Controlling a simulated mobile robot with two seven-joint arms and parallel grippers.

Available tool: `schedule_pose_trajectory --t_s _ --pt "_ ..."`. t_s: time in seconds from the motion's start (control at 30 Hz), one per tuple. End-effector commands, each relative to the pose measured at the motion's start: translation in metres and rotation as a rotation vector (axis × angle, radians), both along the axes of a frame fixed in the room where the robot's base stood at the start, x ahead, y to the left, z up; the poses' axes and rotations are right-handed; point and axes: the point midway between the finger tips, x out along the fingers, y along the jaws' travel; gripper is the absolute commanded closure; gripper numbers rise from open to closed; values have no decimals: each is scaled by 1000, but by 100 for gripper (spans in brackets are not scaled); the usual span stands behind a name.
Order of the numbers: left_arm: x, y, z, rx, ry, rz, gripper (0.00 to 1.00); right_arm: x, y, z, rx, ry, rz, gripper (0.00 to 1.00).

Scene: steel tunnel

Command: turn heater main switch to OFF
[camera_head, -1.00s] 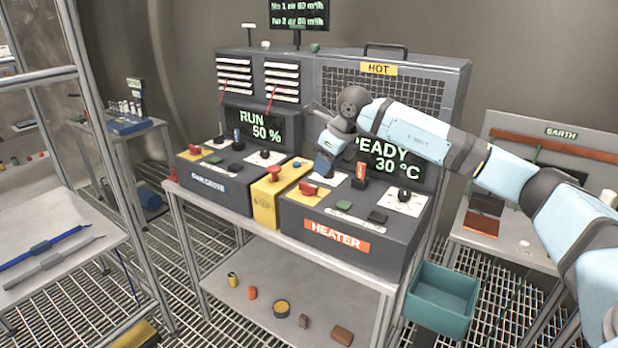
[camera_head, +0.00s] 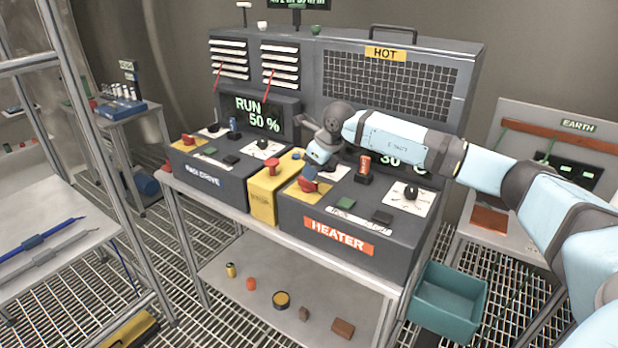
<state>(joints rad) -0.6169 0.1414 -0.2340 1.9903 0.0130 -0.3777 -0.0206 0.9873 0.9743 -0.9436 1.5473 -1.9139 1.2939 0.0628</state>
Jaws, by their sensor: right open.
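The grey heater unit (camera_head: 340,252) carries an orange HEATER label on its front. Its main switch (camera_head: 307,185) is a red rotary knob on a yellow plate at the left of the sloping panel. My right arm comes in from the right, and my right gripper (camera_head: 311,173) points down at that red knob. Its jaws are open and right at the knob's top; I cannot tell whether they touch it or stand around it. The gripper partly hides the knob, so its setting is unclear. My arm covers most of the heater display. My left gripper is out of view.
Beside the gripper stands an orange-topped knob (camera_head: 364,167); a black dial (camera_head: 410,193) is farther right. A yellow box with a red mushroom button (camera_head: 271,166) stands left. The unit with RUN 50 % display (camera_head: 258,116) is beyond. A teal bin (camera_head: 447,298) is below right.

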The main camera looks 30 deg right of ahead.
Motion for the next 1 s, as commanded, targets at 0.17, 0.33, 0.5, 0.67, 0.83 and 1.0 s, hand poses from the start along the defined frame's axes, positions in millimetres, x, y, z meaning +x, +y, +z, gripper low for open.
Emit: schedule_pose_trajectory --t_s 0.17,0.33,0.5,0.67,0.83,1.0 --pt "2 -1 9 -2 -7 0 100 11 5 -27 2 1 1 60" --pt "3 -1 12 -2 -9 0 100 16 7 -40 1 -2 0 60" --pt "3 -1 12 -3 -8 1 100 17 7 -44 1 -2 0 60" --pt "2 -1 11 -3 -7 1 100 17 7 -44 1 -2 0 60" --pt "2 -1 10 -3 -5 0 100 17 7 -44 1 -2 0 96" --pt "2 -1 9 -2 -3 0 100 17 7 -44 0 -2 1 100"
